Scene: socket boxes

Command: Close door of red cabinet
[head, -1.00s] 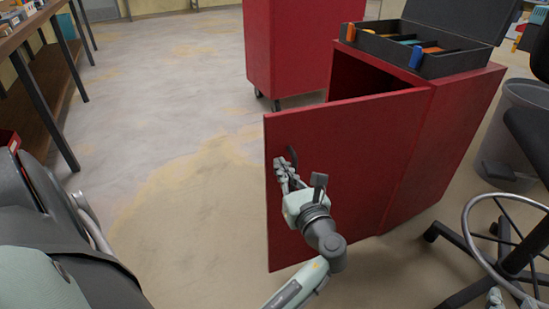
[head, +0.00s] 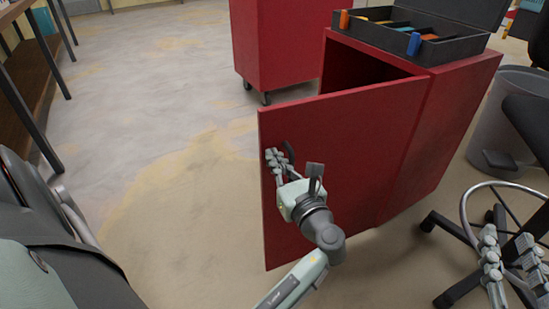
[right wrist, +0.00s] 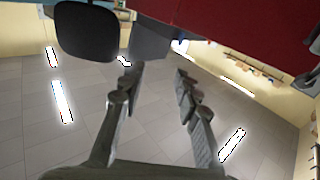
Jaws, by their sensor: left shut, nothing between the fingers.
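The red cabinet (head: 446,135) stands right of centre in the head view. Its red door (head: 345,130) stands open, swung out toward me, with the dark interior showing above its top edge. A dark handle (head: 291,153) is near the door's left edge. My left gripper (head: 276,162) is at the door's face beside the handle, shut with nothing held; whether it touches the door is unclear. My right gripper (head: 506,238) is at the lower right, apart from the door. In the right wrist view its fingers (right wrist: 157,78) are spread and empty.
An open black case (head: 405,40) with coloured items lies on the cabinet. A second red cabinet on castors (head: 285,40) stands behind. A grey bin (head: 500,125) and a wheeled chair (head: 485,235) are at the right. The floor (head: 150,140) at left is clear.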

